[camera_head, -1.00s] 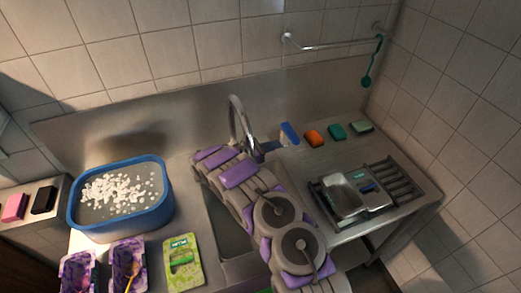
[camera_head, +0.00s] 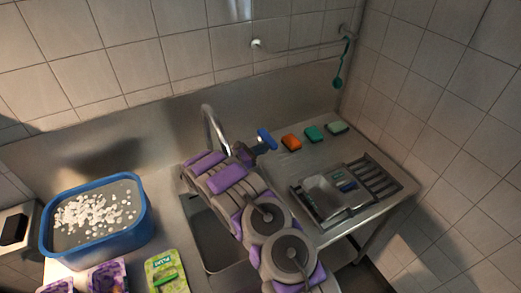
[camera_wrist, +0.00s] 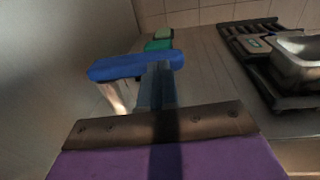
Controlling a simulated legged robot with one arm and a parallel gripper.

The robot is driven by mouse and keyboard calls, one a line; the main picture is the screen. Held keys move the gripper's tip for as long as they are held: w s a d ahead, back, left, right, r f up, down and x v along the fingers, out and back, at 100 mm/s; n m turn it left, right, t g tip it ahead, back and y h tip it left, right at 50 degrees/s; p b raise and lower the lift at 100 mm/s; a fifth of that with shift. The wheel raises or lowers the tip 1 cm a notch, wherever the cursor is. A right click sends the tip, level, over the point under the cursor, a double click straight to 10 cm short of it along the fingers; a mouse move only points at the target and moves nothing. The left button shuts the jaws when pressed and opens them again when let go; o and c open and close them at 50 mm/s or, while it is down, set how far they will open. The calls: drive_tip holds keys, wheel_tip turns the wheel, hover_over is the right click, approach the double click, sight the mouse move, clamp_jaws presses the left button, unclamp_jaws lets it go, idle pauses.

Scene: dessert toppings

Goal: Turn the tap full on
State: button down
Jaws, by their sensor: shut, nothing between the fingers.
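The chrome tap (camera_head: 214,128) has a curved spout and stands at the back of the sink (camera_head: 212,240). Its blue lever (camera_head: 266,139) is to the right of the spout, and the lever also shows large in the wrist view (camera_wrist: 125,66). My gripper (camera_head: 257,149) is close beside the lever, low and to its left in the head view. In the wrist view my gripper (camera_wrist: 158,76) is shut with nothing in it, and its tips overlap the lever's right part. I cannot tell whether they touch. My arm hides the tap's base and part of the sink.
A blue tub (camera_head: 138,215) of water with white pieces stands left of the sink. An orange sponge (camera_head: 291,142), green sponges (camera_head: 314,133) and a drying rack (camera_head: 376,180) with a metal container (camera_head: 338,190) are on the right counter. A wall rail (camera_head: 300,48) is above.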

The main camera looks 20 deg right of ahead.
drive_tip(key=shift+s+d+n+t+b, duration=0.15)
drive_tip(key=shift+s+d+n+t, duration=0.1)
drive_tip(key=shift+d+t, duration=0.25)
drive_tip(key=shift+s+d+n+t+b, duration=0.2)
drive_tip(key=shift+d+n+t, duration=0.1)
drive_tip(key=shift+d, duration=0.3)
drive_tip(key=shift+a, duration=0.1)
drive_tip(key=shift+s+a+n+t, duration=0.75)
drive_tip(key=shift+s+a, duration=1.85)
drive_tip(key=shift+a, duration=3.8)
drive_tip(key=b+x, duration=0.1)
drive_tip(key=x, duration=1.3)
drive_tip(key=shift+w+f+y+b, duration=0.3)
drive_tip(key=shift+w+y+b, duration=0.05)
drive_tip(key=shift+y, duration=0.05)
drive_tip(key=shift+w+f+t+b, duration=0.1)
drive_tip(key=shift+t+b, duration=0.25)
drive_tip(key=shift+t, duration=0.2)
